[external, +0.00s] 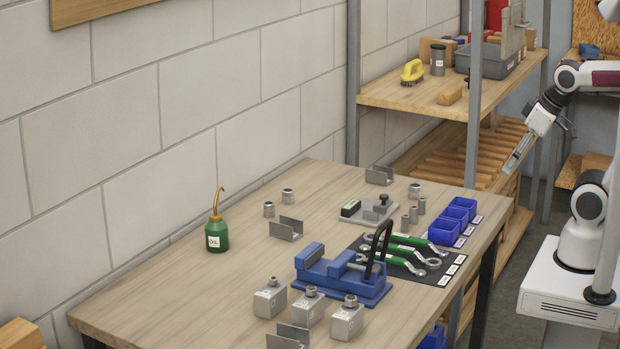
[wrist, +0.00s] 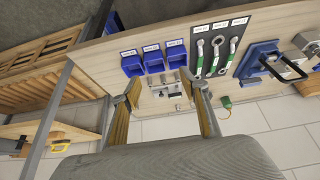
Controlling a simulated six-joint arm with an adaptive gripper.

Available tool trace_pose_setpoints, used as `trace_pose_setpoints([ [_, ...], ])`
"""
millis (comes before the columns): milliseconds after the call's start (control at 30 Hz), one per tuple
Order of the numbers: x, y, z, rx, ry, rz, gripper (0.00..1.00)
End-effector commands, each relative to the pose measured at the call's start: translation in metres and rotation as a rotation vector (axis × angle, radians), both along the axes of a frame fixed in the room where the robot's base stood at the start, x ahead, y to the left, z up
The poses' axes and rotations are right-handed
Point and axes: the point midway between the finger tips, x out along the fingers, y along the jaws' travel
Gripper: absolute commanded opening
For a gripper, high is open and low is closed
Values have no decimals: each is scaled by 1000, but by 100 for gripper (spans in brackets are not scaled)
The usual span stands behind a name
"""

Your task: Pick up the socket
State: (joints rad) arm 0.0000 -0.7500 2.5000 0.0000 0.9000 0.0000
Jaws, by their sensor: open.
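Three small grey metal cylinders that look like sockets stand upright on the table beside the blue bins in the external view: a near one (external: 405,221), a middle one (external: 413,214) and a far one (external: 421,205). Which one is meant I cannot tell. In the wrist view they are tiny, between the bins and a grey plate (wrist: 160,94). My gripper (external: 512,168) is open and empty, raised off the table's far right side, well away from them. Its two fingers frame the plate area in the wrist view (wrist: 163,90).
Three labelled blue bins (external: 445,230) stand at the table's right edge. Green-handled wrenches (external: 405,240) lie on a dark mat beside a blue vise (external: 340,275). A shelf post (external: 474,100) and wooden shelf (external: 430,98) stand behind. The table's left part is mostly clear around an oil can (external: 216,236).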

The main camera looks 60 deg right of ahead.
Motion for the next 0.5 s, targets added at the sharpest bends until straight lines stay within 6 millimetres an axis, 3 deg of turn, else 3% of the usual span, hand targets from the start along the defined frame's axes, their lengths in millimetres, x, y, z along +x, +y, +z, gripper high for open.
trace_pose_setpoints([
  [333, 1, -1, 0, -2, -1, -2, 45],
  [500, 13, -10, -1, -22, -15, -19, 45],
])
